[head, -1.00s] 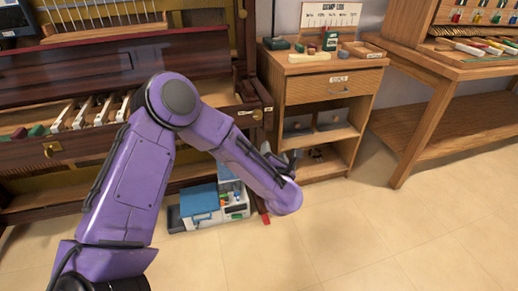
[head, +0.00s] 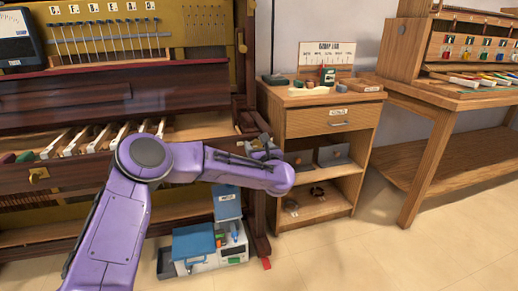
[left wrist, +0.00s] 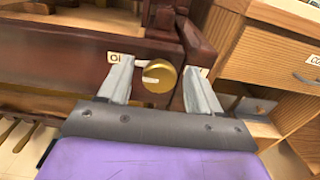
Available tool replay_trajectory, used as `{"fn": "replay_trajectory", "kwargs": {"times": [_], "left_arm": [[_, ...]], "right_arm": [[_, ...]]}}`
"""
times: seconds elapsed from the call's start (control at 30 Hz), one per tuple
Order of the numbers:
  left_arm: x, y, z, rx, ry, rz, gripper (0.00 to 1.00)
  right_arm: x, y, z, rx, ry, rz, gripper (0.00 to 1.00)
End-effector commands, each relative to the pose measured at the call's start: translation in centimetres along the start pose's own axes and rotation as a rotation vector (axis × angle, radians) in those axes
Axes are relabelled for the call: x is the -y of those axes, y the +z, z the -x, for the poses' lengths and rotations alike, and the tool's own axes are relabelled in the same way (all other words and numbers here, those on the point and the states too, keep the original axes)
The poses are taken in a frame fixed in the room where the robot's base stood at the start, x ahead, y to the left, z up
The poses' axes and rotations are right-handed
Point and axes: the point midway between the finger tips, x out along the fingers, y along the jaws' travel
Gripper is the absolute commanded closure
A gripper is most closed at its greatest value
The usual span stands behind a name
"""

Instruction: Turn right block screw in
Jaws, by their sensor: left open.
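The right block screw (left wrist: 158,75) is a round brass knob with a pale slot, set in the front of the dark red-brown right block (left wrist: 95,52). It shows in the left wrist view between the two grey fingers of my open left gripper (left wrist: 157,66). The fingers stand apart on either side of it, and I cannot tell whether they touch it. In the head view my left gripper (head: 260,144) is at the right end of the piano's key row, and the screw is hidden there. My right gripper is not in view.
Piano keys (head: 75,142) run left of the block, with another brass knob (head: 38,175) at the far left. A wooden cabinet (head: 330,118) stands close on the right. A toolbox (head: 195,245) sits on the floor below my arm. The floor in front is clear.

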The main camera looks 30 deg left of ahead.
Motion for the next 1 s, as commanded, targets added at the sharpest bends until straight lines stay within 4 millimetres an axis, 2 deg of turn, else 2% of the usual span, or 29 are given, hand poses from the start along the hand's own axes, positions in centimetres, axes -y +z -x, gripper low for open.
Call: {"fn": "replay_trajectory", "kwargs": {"times": [0.17, 0.3, 0.33, 0.67, 1.0], "left_arm": [[0.0, 0.0, 0.0, 0.000, 0.000, 0.000, 0.36], [0.0, 0.0, 0.0, 0.000, 0.000, 0.000, 0.82], [0.0, 0.0, 0.0, 0.000, 0.001, -0.001, 0.91], [0.0, 0.1, 0.0, 0.000, 0.001, -0.031, 0.90], [0.1, 0.2, 0.1, -0.001, 0.000, -0.245, 0.90]], "right_arm": [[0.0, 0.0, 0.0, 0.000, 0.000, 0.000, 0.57], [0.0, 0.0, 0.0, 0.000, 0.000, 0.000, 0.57], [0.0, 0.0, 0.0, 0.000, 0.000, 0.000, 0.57], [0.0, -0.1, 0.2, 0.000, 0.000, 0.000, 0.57], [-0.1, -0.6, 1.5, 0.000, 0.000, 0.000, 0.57]]}}
